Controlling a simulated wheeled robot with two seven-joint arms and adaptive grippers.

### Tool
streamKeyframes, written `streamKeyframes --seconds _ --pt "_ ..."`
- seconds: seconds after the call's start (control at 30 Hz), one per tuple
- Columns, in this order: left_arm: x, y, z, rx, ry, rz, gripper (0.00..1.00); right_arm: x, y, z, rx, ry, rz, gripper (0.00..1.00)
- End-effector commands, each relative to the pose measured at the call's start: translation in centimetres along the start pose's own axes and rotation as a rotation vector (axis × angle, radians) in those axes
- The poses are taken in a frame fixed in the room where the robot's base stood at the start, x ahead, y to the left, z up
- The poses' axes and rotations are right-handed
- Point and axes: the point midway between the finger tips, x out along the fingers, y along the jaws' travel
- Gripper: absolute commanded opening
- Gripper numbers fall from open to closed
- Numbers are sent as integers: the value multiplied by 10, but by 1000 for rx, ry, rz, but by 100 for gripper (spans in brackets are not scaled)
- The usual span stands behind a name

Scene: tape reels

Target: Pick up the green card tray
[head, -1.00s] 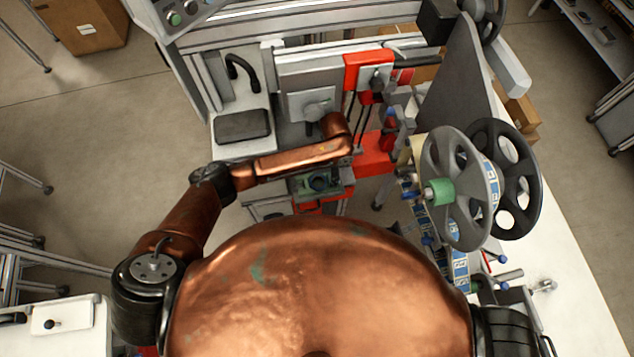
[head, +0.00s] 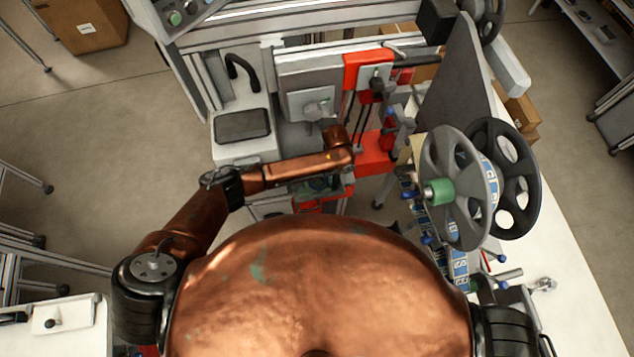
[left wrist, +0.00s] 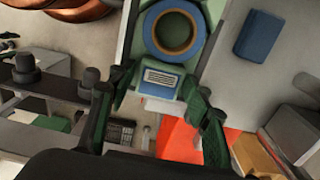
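The pale green card tray (left wrist: 205,42) is at the top middle of the left wrist view. I cannot tell whether the fingers touch the tray. In the head view my left forearm passes over the machine and mostly hides the tray area (head: 318,187). My right gripper is not in view.
A grey reel (head: 455,187) with tape stands on the right of the machine. Red machine parts (head: 376,153) are just right of my left wrist. A blue box (left wrist: 259,35) lies right of the tray. A dark pad (head: 242,123) lies behind my forearm.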

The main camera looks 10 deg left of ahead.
Motion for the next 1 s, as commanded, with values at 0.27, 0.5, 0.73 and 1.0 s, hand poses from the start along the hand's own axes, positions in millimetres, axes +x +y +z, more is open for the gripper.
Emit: streamKeyframes --seconds 0.27,0.5,0.73,1.0 --pt "0 0 0 0 0 0 25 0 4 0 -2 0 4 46" --pt "0 0 0 0 0 0 8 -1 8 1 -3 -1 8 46" --pt "-1 0 0 0 0 -1 8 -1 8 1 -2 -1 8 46" --pt "-17 -1 -1 0 2 -2 8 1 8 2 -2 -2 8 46"
